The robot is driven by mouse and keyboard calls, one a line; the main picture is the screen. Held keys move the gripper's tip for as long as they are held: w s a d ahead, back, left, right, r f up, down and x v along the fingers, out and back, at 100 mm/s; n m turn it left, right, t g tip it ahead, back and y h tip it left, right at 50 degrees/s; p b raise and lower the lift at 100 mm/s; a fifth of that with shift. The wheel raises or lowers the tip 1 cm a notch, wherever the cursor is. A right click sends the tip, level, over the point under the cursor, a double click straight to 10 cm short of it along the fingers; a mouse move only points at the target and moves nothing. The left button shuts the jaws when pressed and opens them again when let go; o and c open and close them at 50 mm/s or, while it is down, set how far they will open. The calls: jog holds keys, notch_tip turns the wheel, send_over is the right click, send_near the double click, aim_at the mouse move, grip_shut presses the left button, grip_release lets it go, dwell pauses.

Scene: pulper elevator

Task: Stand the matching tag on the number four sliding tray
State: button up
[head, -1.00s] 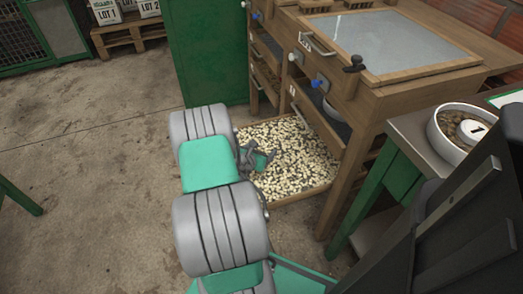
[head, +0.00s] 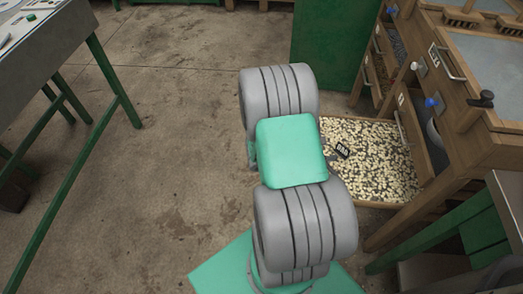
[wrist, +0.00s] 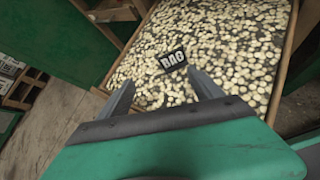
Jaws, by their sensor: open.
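A low wooden sliding tray (head: 372,204) full of pale beans is pulled out at the bottom of the wooden cabinet. A small black tag (head: 343,152) with white letters that look like "BAG" is on the beans near the tray's left side. It also shows in the wrist view (wrist: 173,60), apparently upright or leaning, its foot hidden among the beans. My gripper (wrist: 163,88) is open and empty, its two fingers apart and pointing toward the tag, which stands beyond the fingertips. In the head view my arm hides the gripper. I cannot read a number on the tray.
The wooden cabinet (head: 454,92) with handles and knobs stands right of the tray. A green panel (head: 330,45) stands behind. A grey-topped table (head: 45,55) with green legs is at the left. The concrete floor (head: 170,150) between is clear.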

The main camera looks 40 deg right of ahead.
jog(key=w+a+r+m+t+y, duration=0.2)
jog(key=w+a+r+m+y, duration=0.25)
jog(key=w+a+m, duration=0.5)
jog(key=s+a+r+m+y, duration=0.1)
jog(key=a+r, duration=0.5)
jog(key=a, duration=0.8)
jog(key=s+a+r+m+y, duration=0.2)
jog(key=a+r+m+y, duration=0.2)
jog(key=a, duration=1)
notch_tip(320, 180, up, 2)
jog(key=shift+a+r+m+y, duration=0.1)
jog(key=shift+a+m+y, duration=0.2)
jog(key=shift+y, duration=0.55)
jog(key=shift+d, duration=0.1)
